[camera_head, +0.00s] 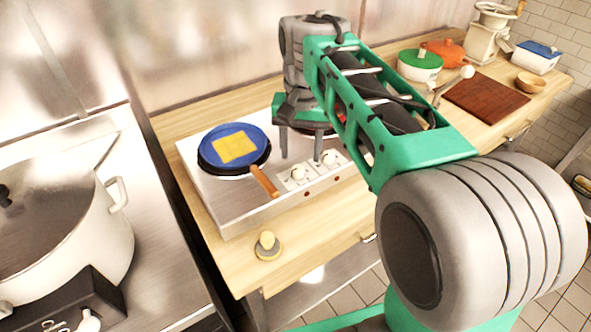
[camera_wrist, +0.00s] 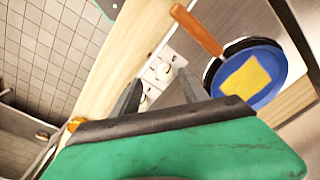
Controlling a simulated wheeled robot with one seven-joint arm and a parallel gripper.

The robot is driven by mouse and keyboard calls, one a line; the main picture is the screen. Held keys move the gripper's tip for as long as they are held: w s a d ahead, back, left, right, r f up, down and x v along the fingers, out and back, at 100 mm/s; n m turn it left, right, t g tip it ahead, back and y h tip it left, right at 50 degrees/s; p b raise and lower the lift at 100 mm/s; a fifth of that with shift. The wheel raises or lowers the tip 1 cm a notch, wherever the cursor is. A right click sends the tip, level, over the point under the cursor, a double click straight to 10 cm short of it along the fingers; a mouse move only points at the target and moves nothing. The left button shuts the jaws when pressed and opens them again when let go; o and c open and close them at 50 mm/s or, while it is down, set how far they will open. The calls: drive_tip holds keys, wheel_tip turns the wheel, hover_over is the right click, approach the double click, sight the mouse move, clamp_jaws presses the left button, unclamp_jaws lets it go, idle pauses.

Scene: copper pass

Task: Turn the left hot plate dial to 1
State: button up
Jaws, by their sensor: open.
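The hot plate (camera_head: 235,205) is a silvery box on a wooden counter. Its left dial (camera_head: 297,173) and right dial (camera_head: 330,157) are pale knobs on white panels along the front edge. In the wrist view the left dial (camera_wrist: 163,71) shows beyond my fingertips, and part of another pale knob shows between the fingers. My gripper (camera_head: 301,156) is open and empty, fingers pointing down above the hot plate, just behind the dials. It touches neither dial, as far as I can tell. The dial markings are too small to read.
A blue pan (camera_head: 210,140) with a yellow square (camera_head: 234,148) sits on the left of the hot plate. Its wooden handle (camera_head: 264,181) reaches near the left dial. A yellow-topped knob (camera_head: 267,243) stands on the counter in front. A large pot (camera_head: 115,215) is at left.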

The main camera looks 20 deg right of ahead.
sight(298, 168)
drive_tip(key=shift+w+a+r+m+g, duration=0.1)
drive_tip(key=shift+w+m+g, duration=0.3)
drive_tip(key=shift+w, duration=0.7)
wheel_tip(298, 168, down, 7)
drive_tip(key=shift+f, duration=0.15)
clamp_jaws()
